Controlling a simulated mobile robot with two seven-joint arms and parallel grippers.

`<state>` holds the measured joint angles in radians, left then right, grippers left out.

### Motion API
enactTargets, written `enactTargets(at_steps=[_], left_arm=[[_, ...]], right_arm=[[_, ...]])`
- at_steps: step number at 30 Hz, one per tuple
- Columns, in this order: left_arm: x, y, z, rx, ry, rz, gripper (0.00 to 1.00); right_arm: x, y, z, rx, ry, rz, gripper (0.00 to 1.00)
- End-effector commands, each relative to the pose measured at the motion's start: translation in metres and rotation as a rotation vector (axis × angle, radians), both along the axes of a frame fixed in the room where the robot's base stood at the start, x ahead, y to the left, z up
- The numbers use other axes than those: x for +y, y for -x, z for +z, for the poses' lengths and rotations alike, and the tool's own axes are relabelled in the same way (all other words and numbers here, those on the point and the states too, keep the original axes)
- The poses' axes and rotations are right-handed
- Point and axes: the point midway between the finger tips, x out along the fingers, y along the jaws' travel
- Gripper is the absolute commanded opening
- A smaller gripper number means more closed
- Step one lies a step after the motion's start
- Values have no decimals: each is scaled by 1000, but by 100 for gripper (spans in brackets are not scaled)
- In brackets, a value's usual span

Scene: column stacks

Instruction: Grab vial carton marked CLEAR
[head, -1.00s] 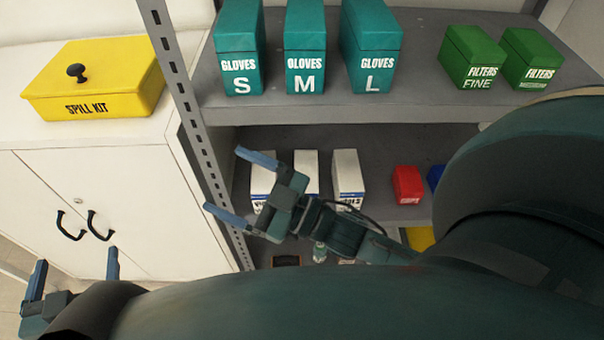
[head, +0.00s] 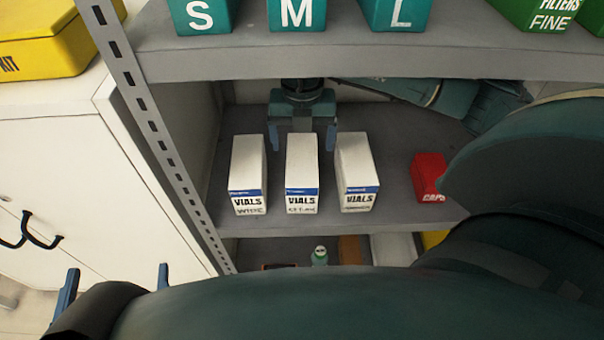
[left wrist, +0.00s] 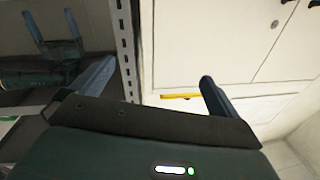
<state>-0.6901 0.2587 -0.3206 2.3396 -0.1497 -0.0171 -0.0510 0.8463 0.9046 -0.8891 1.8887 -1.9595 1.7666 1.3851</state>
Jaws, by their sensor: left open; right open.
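Three white vial cartons with blue bands stand side by side on the middle shelf in the head view. The middle carton (head: 302,165) has a small, blurred second line that seems to read CLEAR. The left carton (head: 247,170) seems to read WHITE; the right carton (head: 356,165) has a hard-to-read line, perhaps AMBER. My right gripper (head: 302,140) is open at the back end of the middle carton, one finger on each side of it, in the gaps between cartons. Contact cannot be told. My left gripper (head: 116,273) is open and empty at lower left, away from the shelf.
Teal glove boxes (head: 297,14) and a green filter box (head: 540,12) stand on the upper shelf (head: 300,62). A red caps box (head: 430,176) is to the right. A perforated upright (head: 150,120) borders the shelf on the left, beside a white cabinet (head: 70,150).

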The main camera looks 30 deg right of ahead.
Motion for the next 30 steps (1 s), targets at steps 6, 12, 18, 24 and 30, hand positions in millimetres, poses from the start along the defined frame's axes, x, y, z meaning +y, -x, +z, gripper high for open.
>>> enactTargets(at_steps=[6,12,18,24,30], left_arm=[[-5,2,-3,-69,5,-23,100],[-8,3,-1,-108,18,-39,100],[-8,3,0,-116,25,-42,100],[-8,3,0,-116,25,-42,100],[-8,3,0,-115,24,-43,100]], right_arm=[[1,1,-37,4,-1,2,85],[1,1,-62,3,-3,3,85],[1,1,-69,1,-4,4,85],[1,1,-69,1,-4,4,85],[2,1,-69,1,-6,5,69]])
